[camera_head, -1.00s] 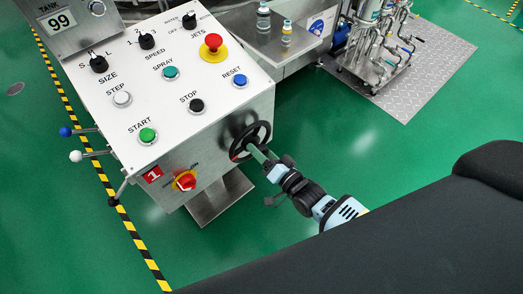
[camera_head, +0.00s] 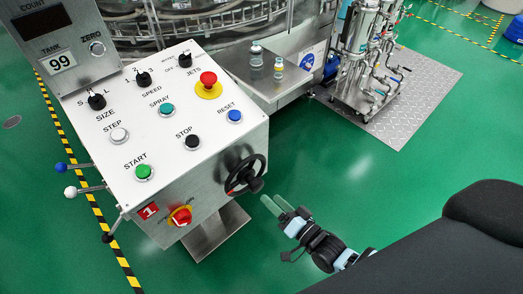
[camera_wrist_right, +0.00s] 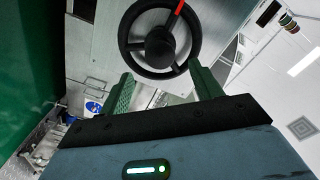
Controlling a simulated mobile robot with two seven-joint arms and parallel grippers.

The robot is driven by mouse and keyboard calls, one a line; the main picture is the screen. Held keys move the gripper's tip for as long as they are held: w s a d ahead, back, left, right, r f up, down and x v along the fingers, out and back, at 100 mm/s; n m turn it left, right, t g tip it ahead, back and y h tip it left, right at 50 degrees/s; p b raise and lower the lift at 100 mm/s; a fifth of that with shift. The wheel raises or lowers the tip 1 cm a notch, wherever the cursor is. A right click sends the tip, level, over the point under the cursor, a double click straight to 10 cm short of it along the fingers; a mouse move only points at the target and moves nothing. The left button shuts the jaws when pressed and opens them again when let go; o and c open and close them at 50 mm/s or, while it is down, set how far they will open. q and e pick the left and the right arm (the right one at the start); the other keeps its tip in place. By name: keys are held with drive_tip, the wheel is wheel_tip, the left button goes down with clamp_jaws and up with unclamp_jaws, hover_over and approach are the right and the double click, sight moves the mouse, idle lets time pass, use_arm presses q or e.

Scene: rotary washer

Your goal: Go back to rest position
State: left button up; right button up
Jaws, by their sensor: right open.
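My right gripper (camera_head: 273,206) is open and empty, to the right of the black handwheel (camera_head: 245,174) on the side of the control box, with a visible gap between them. In the right wrist view the handwheel (camera_wrist_right: 158,45) with a red mark on its rim is ahead, beyond the two green fingers (camera_wrist_right: 163,90). The fingers are apart and nothing is between them. My left gripper is in neither view.
The control box (camera_head: 180,130) carries buttons, knobs and a red emergency stop (camera_head: 208,80). A red rotary switch (camera_head: 181,216) is on its front. Two small bottles (camera_head: 257,54) stand on a steel shelf. Pumps (camera_head: 362,50) stand on a metal plate. Green floor is clear right of the box.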

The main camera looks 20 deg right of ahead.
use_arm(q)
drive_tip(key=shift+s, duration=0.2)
use_arm(e)
drive_tip(key=s+a+f+n+g+h, duration=0.1)
drive_tip(key=s+f+n+g, duration=0.15)
drive_tip(key=s, duration=0.65)
drive_tip(key=s+a+f+n+g+h, duration=0.1)
drive_tip(key=s+f+g, duration=0.25)
drive_tip(key=s, duration=0.55)
drive_tip(key=s+d+n+g+h, duration=0.25)
drive_tip(key=s+n+g, duration=0.25)
drive_tip(key=s, duration=1.2)
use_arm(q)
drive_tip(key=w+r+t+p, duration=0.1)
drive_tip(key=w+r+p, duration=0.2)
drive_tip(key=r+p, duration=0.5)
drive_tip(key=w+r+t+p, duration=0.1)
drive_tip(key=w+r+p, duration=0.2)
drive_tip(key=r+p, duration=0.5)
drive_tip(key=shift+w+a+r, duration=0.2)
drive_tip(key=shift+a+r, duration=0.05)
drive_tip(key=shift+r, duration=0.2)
use_arm(e)
drive_tip(key=w+d+r+t, duration=0.1)
drive_tip(key=w+r, duration=0.4)
drive_tip(key=r, duration=1.1)
drive_tip(key=shift+w+d+t, duration=0.15)
drive_tip(key=shift+w+t, duration=0.2)
drive_tip(key=shift+t, duration=0.55)
